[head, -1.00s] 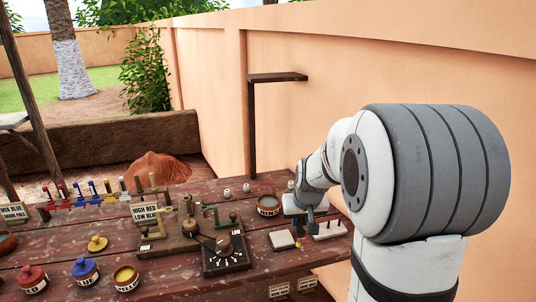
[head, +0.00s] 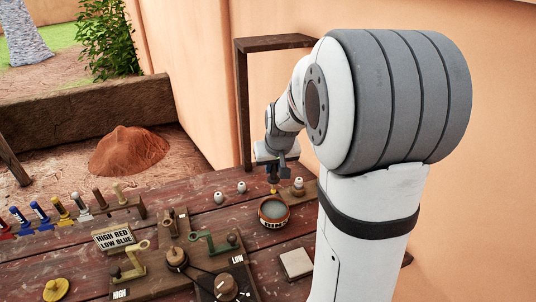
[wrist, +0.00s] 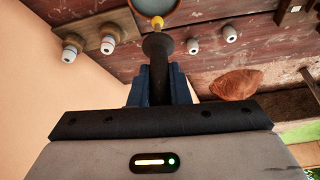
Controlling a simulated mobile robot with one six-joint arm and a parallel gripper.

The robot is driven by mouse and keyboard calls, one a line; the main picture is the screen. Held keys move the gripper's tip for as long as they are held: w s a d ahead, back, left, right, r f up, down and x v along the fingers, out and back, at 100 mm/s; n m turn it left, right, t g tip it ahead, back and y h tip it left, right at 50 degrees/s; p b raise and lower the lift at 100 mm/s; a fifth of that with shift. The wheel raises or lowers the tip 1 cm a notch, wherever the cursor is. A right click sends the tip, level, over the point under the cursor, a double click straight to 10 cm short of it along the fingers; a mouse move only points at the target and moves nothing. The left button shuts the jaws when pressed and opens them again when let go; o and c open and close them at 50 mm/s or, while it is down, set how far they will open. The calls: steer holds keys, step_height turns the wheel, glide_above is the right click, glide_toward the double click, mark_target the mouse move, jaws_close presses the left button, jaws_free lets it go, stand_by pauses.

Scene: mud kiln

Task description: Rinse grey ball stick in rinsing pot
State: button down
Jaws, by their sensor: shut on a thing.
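The stick has a flared dark collar and a small yellow end, which shows over the pot's rim (wrist: 157,21). I see no grey ball on it; whether the end touches the contents is unclear.
A pale square pad (head: 296,263) lies in front. A brown post with a shelf (head: 243,110) and the wall stand close behind.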

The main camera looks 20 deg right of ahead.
mark_target(273, 188)
steer(key=shift+d+f+b, duration=0.15)
steer(key=shift+f+b, duration=1.7)
steer(key=shift+f, duration=0.9)
steer(key=shift+s+r, duration=0.1)
steer(key=shift+s, duration=0.1)
steer(key=shift+b, duration=0.35)
steer(key=shift+f+b, duration=1.45)
steer(key=shift+f, duration=0.4)
steer(key=shift+a, duration=0.2)
